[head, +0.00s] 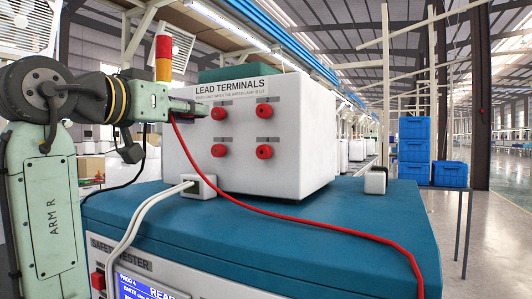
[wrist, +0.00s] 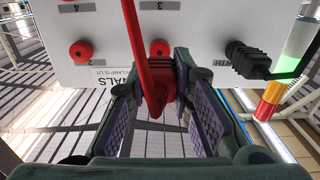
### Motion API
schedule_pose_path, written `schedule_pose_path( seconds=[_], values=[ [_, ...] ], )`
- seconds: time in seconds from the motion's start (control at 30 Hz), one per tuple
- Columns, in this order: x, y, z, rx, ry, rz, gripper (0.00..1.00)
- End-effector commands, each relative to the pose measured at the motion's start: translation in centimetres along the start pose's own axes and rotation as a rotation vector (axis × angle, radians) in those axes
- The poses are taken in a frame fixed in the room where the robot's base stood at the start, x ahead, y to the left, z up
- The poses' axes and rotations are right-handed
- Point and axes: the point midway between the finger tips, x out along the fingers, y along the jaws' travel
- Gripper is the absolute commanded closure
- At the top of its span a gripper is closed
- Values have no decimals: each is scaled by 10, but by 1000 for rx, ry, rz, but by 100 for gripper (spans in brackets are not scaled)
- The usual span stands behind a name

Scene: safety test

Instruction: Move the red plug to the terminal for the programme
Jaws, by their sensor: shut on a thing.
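My gripper (head: 203,108) is at the left of the white LEAD TERMINALS box (head: 300,150), near its upper left red terminal (head: 219,113). In the wrist view my gripper (wrist: 172,92) is shut on the red plug (wrist: 166,78), whose red lead crosses in front. The plug appears apart from the terminals. The upper right terminal (head: 263,110), lower left terminal (head: 219,150) and lower right terminal (head: 264,151) look free. Terminal 2 (wrist: 80,52) and its neighbour (wrist: 158,47) show inverted in the wrist view. The tester screen (head: 150,287) reads PROG 4.
A black plug (wrist: 245,60) sits in the earth terminal. A signal lamp tower (head: 163,58) stands behind my gripper; its green section (wrist: 300,40) shows in the wrist view. The red lead (head: 320,217) drapes over the teal tester top (head: 360,240). White cables enter a white block (head: 200,186).

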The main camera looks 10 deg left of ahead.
Motion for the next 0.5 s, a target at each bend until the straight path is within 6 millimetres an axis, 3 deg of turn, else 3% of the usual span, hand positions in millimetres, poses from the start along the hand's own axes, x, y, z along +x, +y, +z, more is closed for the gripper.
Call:
schedule_pose_path(
  seconds=[0.5],
  values=[
    [-19, 0, 0, 0, 1, 1, 100]
  ],
)
